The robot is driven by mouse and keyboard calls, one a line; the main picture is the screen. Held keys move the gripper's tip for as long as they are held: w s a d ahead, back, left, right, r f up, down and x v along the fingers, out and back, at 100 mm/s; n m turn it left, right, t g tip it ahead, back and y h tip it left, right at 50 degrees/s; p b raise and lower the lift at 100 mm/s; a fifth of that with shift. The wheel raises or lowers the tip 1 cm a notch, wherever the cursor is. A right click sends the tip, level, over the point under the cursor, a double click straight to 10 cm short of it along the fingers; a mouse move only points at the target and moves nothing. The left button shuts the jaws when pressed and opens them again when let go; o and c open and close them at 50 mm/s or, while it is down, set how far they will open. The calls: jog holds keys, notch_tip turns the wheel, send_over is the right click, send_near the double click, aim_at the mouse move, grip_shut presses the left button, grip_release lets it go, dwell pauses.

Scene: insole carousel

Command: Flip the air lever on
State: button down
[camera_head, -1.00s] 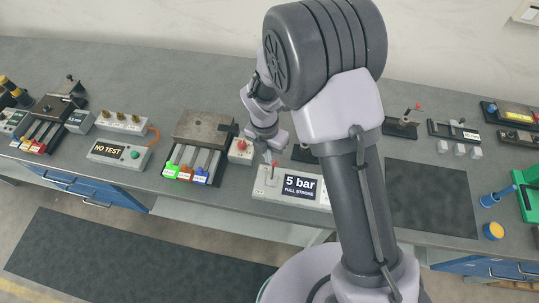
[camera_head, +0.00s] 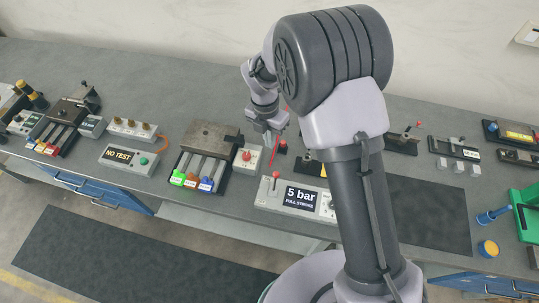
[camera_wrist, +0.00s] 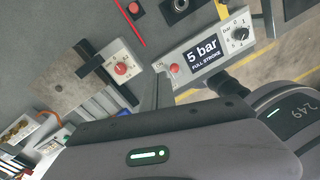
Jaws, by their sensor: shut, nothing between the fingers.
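The air lever (camera_head: 276,180) is a small upright lever with a red knob, at the left end of a light grey control box (camera_head: 263,195) labelled "5 bar FULL STROKE". In the wrist view the red lever knob (camera_wrist: 175,69) shows left of the label, close beside the finger. My gripper (camera_head: 268,134) is shut and empty, behind and above the box, apart from the lever in the head view. The fingertips (camera_wrist: 157,84) are small and partly dark in the wrist view, and the lever's foot is hard to see.
A dark mat (camera_head: 430,215) lies right. My arm hides part of the bench.

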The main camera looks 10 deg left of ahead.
jog(key=shift+w+r, duration=0.75)
jog(key=shift+w, duration=0.35)
jog(key=shift+d, duration=0.1)
